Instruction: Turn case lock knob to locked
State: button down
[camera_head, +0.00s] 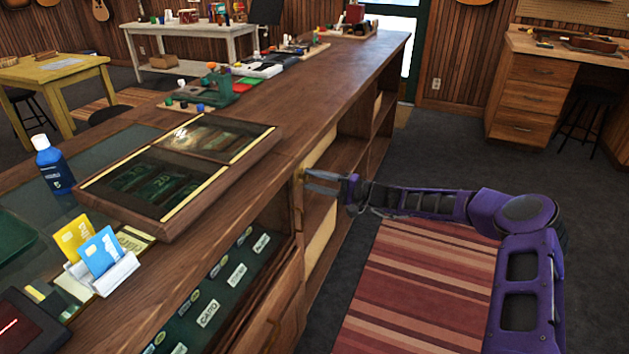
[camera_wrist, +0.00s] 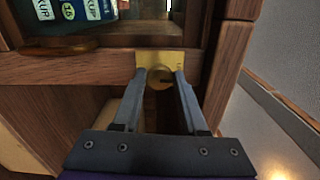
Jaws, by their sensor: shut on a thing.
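The case lock knob (camera_wrist: 160,76) is a small round brass knob on a square brass plate (camera_wrist: 184,60), set in the wooden frame of the counter case. A dark slot or mark shows on the knob, pointing to the right in the wrist view. My gripper (camera_wrist: 161,80) is shut on the knob, with one finger at each side of it. In the head view my gripper (camera_head: 318,182) reaches from the right to the counter's side, where only a speck of the brass knob (camera_head: 299,173) shows.
The wooden counter (camera_head: 300,80) runs along the left, with a glass-topped display box (camera_head: 180,170), a blue bottle (camera_head: 52,165) and a card holder (camera_head: 104,272) on top. Open shelves (camera_head: 345,155) lie beyond the gripper.

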jog(key=shift+n, duration=0.6)
jog(key=shift+c, duration=2.4)
grip_release()
jog(key=shift+d, duration=0.15)
jog(key=p+v, duration=0.1)
jog(key=v, duration=1.6)
